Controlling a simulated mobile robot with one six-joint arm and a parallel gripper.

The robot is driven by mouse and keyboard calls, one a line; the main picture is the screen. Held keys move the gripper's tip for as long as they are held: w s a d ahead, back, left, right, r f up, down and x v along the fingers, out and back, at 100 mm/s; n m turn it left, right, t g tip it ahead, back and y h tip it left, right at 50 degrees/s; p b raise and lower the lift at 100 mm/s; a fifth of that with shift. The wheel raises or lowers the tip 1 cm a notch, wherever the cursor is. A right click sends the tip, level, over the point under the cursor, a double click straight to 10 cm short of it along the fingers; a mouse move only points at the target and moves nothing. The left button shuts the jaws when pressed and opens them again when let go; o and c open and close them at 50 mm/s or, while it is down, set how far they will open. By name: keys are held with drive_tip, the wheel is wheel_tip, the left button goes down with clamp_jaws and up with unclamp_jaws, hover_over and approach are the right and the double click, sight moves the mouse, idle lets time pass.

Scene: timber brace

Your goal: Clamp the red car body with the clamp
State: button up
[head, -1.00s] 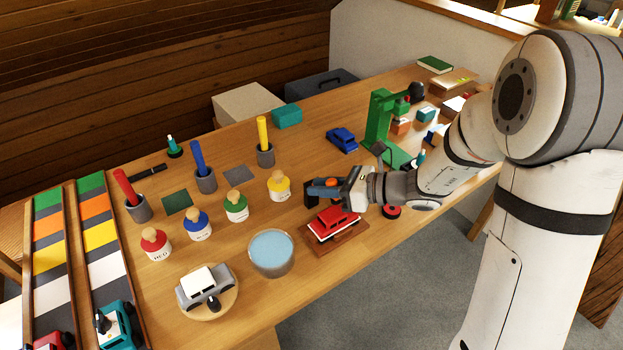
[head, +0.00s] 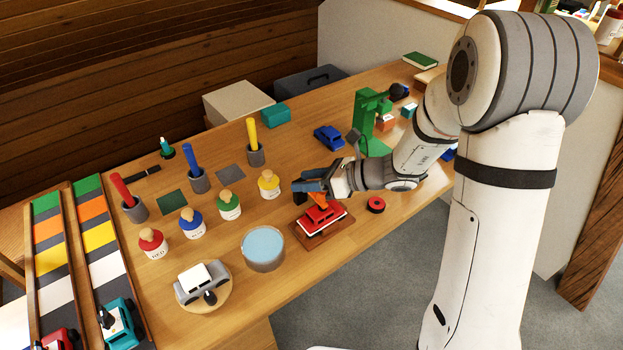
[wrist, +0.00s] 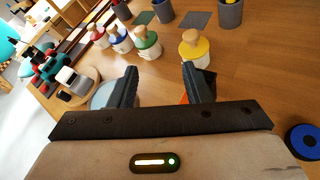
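The red car body (head: 322,217) sits on a small brown wooden board near the table's front edge. The clamp shows as an orange piece (head: 318,199) just above the car's roof, partly covered by my gripper. Part of it also shows orange in the wrist view (wrist: 184,99), beside the right finger. My gripper (head: 308,181) is low over the far side of the car. In the wrist view my gripper's two dark fingers (wrist: 160,80) stand apart with bare table between them. I cannot tell whether a finger touches the clamp; the car is hidden there.
A tub of light blue liquid (head: 263,248) stands left of the car. The yellow paint jar (head: 269,184) is close to my gripper. A red roll (head: 376,205) lies right of the board. A green press (head: 370,125) and blue car (head: 329,137) stand behind.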

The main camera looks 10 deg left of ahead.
drive_tip(key=v, duration=0.7)
drive_tip(key=shift+d, duration=0.4)
drive_tip(key=shift+s+r, duration=0.15)
drive_tip(key=s+d+r+n+h+p, duration=0.1)
drive_tip(key=s+d+r+n+h, duration=0.2)
drive_tip(key=n, duration=0.4)
drive_tip(key=s+d+r+n+h+p, duration=0.2)
drive_tip(key=s+d+r+n+h, duration=0.1)
drive_tip(key=s+d+n+h, duration=0.3)
drive_tip(key=s+d+r+n+t+h+p, duration=0.1)
drive_tip(key=s+d+r+n+h, duration=0.3)
drive_tip(key=n, duration=0.5)
drive_tip(key=s+d, duration=0.2)
drive_tip(key=s, duration=0.1)
drive_tip(key=shift+s+d+n, duration=0.3)
drive_tip(key=shift+d+n, duration=0.1)
